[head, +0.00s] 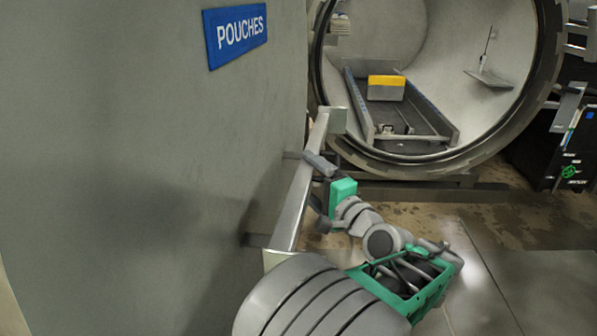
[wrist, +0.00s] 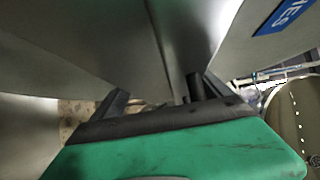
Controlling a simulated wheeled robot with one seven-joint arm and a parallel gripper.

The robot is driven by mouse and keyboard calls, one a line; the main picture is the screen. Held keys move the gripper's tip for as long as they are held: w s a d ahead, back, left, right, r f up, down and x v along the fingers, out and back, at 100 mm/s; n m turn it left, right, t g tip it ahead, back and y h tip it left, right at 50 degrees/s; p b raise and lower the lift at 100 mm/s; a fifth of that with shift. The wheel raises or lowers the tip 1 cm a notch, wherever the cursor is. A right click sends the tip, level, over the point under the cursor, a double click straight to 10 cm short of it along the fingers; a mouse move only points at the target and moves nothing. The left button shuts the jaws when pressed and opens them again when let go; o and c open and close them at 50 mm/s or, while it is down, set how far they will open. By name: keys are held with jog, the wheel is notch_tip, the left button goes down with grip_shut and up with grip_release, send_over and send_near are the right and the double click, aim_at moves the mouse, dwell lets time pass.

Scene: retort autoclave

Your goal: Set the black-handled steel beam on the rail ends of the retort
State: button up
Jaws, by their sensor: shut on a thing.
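The long steel beam (head: 303,190) runs along the wall at left centre in the head view, with a block at each end. It lies at two wall brackets (head: 257,241); I cannot tell whether it still bears on them. My gripper (head: 320,163) is at the beam's far half, shut on it, apparently by its handle. The black handle is not clear in either view. In the wrist view my gripper (wrist: 152,95) has its fingers against the close, grey beam (wrist: 160,35). The open retort (head: 428,90) stands behind, its two rails (head: 362,108) ending near the mouth.
A yellow-topped block (head: 386,87) sits between the rails inside the retort. A blue POUCHES sign (head: 235,34) hangs on the grey wall (head: 130,180) at left. Dark equipment (head: 570,145) stands right of the retort. The floor (head: 520,230) before it is clear.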

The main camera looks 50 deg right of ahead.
jog(key=shift+s+a+r, duration=0.2)
jog(key=shift+s+r, duration=0.15)
jog(key=shift+s, duration=0.15)
jog(key=shift+r, duration=0.1)
notch_tip(320, 180, up, 8)
jog(key=p, duration=0.8)
jog(key=shift+r+p, duration=0.25)
jog(key=shift+p, duration=0.1)
jog(key=shift+f, duration=0.15)
